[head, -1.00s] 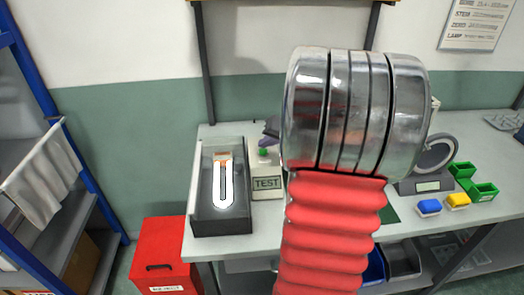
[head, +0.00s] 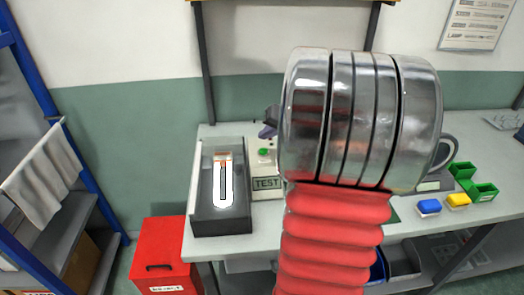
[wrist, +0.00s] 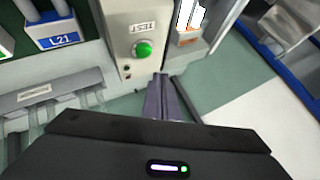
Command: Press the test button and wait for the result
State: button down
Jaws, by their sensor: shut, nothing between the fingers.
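In the wrist view the round green button (wrist: 143,49) stands on a grey panel beside a small TEST plate (wrist: 143,28). My gripper (wrist: 161,82) is shut and empty. Its dark fingertips lie just below and to the right of the button in the wrist view, apart from it in the picture. In the head view the gripper (head: 269,127) shows partly, just behind the button; my arm hides the rest.
A dark tray (head: 221,222) with a bright white U-shaped piece (head: 223,190) stands left of the box. Green bins (head: 484,191) and blue and yellow blocks lie at the right. A round-topped device is mostly hidden behind my arm. A red cabinet (head: 160,262) stands below left.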

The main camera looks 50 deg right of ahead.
aim_at(266, 153)
jog(key=shift+r, duration=1.85)
jog(key=shift+m, duration=0.3)
jog(key=s+a+f+g, duration=0.1)
jog(key=s+a+f, duration=0.1)
jog(key=s+a+f+g, duration=0.1)
jog(key=s+f, duration=0.1)
jog(key=shift+a+f+m+y, duration=0.1)
jog(key=shift+a+m+y, duration=0.3)
jog(key=s+a+r+n, duration=0.1)
jog(key=s+a+n, duration=0.2)
jog(key=a, duration=0.8)
jog(key=s+a+r+n+g, duration=0.1)
jog(key=s+a+n, duration=0.3)
jog(key=a, duration=0.8)
jog(key=s+a+r+n, duration=0.1)
jog(key=s+a+n, duration=0.2)
jog(key=a, duration=0.9)
jog(key=shift+s+r+n+g, duration=0.3)
jog(key=shift+s+r+n, duration=0.05)
jog(key=shift+n, duration=0.25)
jog(key=shift+a, duration=0.1)
